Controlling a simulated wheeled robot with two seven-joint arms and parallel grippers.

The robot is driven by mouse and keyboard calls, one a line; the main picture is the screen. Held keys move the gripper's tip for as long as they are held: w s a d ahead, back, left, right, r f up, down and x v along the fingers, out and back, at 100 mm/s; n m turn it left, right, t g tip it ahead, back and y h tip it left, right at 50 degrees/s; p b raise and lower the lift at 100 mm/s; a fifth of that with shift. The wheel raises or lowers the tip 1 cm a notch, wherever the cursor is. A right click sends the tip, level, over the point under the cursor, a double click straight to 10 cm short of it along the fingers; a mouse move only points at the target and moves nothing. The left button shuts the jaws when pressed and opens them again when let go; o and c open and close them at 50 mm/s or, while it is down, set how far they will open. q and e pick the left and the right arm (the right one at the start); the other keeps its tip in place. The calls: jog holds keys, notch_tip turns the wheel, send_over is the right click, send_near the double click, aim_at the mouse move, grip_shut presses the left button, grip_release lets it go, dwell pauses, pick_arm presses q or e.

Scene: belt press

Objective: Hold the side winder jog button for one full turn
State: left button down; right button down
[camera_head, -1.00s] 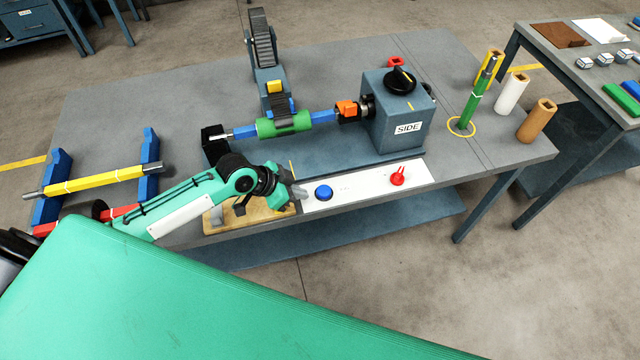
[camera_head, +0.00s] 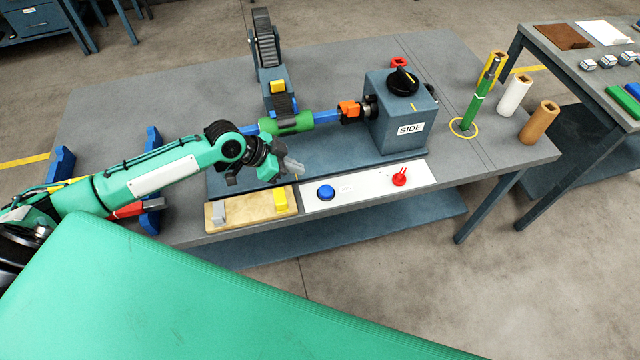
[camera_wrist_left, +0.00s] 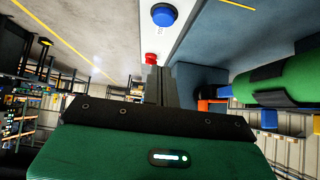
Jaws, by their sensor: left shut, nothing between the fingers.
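The side winder (camera_head: 400,115) is a blue-grey box labelled SIDE with a black knob on top. In front of it, a white panel (camera_head: 365,189) carries a round blue button (camera_head: 326,192) and a red switch (camera_head: 399,178). Which of them is the jog button, I cannot read. The blue button also shows in the left wrist view (camera_wrist_left: 164,14), near the red switch (camera_wrist_left: 151,59). My left gripper (camera_head: 292,168) is shut and empty, up and to the left of the blue button in the head view, apart from it. My right gripper is not in view.
A green roll (camera_head: 290,123) sits on a blue shaft with an orange clamp (camera_head: 349,109). A wooden board (camera_head: 250,209) with grey and yellow blocks lies left of the panel. A green upright rod (camera_head: 474,105) and tubes stand at the right. Blue racks (camera_head: 62,166) stand left.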

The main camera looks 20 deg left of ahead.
pick_arm(q)
jog(key=p, duration=0.3)
send_over(330, 189)
jog(key=s+a, duration=0.2)
jog(key=a, duration=0.1)
jog(key=f, duration=0.5)
jog(key=shift+w+d+f, duration=0.1)
jog(key=shift+d+f, duration=0.15)
jog(key=shift+f, duration=0.15)
notch_tip(330, 189, down, 3)
jog(key=shift+d+f+p, duration=0.1)
jog(key=shift+f+p, duration=0.1)
jog(key=shift+p, duration=0.2)
jog(key=shift+f, duration=0.65)
